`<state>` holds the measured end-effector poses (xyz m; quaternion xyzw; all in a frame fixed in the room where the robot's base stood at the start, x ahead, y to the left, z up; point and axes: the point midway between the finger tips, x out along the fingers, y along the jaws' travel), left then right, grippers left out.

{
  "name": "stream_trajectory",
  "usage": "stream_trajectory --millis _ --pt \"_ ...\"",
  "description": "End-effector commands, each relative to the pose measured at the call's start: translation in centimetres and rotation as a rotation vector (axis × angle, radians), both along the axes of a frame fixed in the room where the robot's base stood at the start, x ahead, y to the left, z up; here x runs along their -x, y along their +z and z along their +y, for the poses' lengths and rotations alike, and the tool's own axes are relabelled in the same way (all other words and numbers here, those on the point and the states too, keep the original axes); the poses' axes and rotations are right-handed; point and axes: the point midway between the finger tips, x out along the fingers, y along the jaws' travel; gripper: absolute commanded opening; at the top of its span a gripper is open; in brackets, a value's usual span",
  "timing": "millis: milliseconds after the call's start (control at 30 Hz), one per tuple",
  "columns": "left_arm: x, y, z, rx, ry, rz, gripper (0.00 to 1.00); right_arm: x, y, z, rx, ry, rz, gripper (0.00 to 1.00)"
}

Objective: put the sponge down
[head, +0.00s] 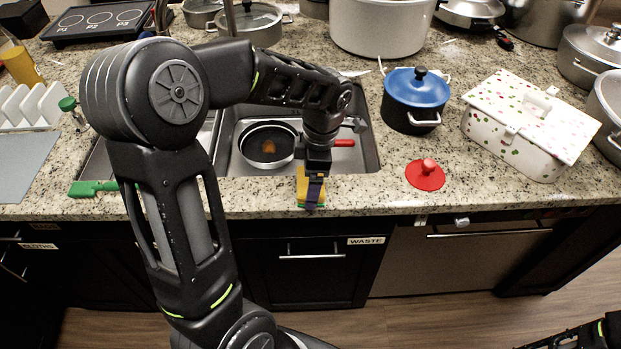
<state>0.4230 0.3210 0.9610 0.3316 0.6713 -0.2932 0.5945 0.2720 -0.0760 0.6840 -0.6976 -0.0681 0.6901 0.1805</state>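The sponge (302,188) is a yellow block with a green layer, at the front rim of the sink near the counter's front edge. My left gripper (314,193) points down over it, with a finger in front of the sponge. It appears shut on the sponge. The finger hides part of the sponge, and I cannot tell whether its underside touches the counter. Only a dark part of my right arm shows in the bottom right corner; its gripper is out of view.
The sink (352,160) holds a dark pan (268,158). A blue-lidded pot (415,112), a red lid (425,175) and a spotted white box (520,140) stand to the right. A green brush (92,188) lies left. The front counter strip between sink and red lid is clear.

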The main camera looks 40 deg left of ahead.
Motion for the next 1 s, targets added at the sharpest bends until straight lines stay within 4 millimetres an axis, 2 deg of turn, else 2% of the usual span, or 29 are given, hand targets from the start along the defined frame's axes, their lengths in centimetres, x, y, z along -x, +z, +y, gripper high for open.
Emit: stream_trajectory --millis 400,433,500,600,1000 --pt "-0.02 -0.85 0.02 -0.001 0.000 -0.001 0.53 -0.02 -0.43 0.01 0.000 0.000 -0.001 0.36" --pt "-0.03 -0.71 0.01 0.000 0.000 -0.001 0.87 -0.04 -0.29 0.01 -0.001 0.000 -0.001 0.36" --pt "-0.02 -0.63 0.02 0.000 0.000 -0.001 0.93 -0.03 -0.22 0.01 -0.001 0.001 -0.001 0.36" --pt "-0.01 -0.64 0.02 -0.001 0.000 -0.001 1.00 -0.03 -0.22 0.01 -0.001 0.001 -0.001 0.36" --pt "-0.14 0.13 -0.02 -0.001 0.000 -0.004 1.00 0.00 -0.04 0.00 0.000 0.000 0.000 0.36"
